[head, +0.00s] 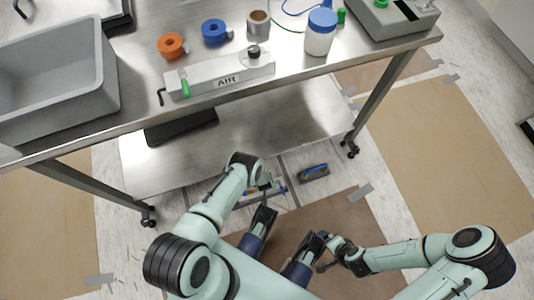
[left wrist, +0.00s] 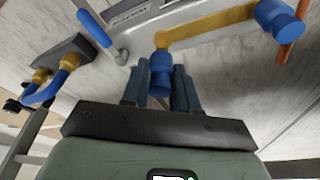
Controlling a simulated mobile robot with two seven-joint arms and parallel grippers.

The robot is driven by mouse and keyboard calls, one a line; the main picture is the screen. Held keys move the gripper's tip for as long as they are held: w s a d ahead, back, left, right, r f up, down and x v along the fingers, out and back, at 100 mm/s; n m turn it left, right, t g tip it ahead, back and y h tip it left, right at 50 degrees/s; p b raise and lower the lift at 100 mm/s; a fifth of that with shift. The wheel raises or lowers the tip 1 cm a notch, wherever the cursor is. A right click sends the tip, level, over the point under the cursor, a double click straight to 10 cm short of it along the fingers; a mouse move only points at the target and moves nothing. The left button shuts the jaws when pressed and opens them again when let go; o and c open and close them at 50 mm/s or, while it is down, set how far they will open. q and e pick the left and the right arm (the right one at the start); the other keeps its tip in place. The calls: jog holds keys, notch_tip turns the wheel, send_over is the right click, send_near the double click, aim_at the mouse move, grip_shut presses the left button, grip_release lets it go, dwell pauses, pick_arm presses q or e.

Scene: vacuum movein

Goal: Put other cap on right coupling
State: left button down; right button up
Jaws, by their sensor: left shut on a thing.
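In the left wrist view, a brass-coloured bar (left wrist: 215,24) runs across, with a blue cap (left wrist: 160,80) at its left end and another blue cap (left wrist: 278,18) at its right end. My left gripper (left wrist: 161,72) is shut on the left blue cap, one finger on each side. In the head view, my left gripper (head: 265,187) is low in front of the bench, over blue and yellow parts on the floor, mostly hidden by my arm. My right gripper (head: 324,264) is at the lower middle; its fingers are too small to read. I cannot tell which part is the right coupling.
A dark block (left wrist: 62,58) with brass fittings and a blue loop is at the left, near a blue-handled lever (left wrist: 98,30). The steel bench (head: 300,75) carries a grey sink bin (head: 50,75), an AIR manifold (head: 220,74), tape rolls and a jar (head: 319,38).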

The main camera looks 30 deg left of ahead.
pick_arm(q)
jog(key=shift+f, duration=0.1)
dwell(0.3)
jog(key=shift+f+b, duration=0.1)
jog(key=shift+b, duration=0.25)
jog(key=shift+f, duration=0.1)
dwell(0.3)
jog(key=shift+f+b, duration=0.55)
jog(key=shift+b, duration=0.05)
jog(key=shift+f+b, duration=0.5)
jog(key=shift+b, duration=0.05)
dwell(0.4)
dwell(0.5)
jog(key=shift+f+b, duration=0.25)
jog(key=shift+b, duration=0.1)
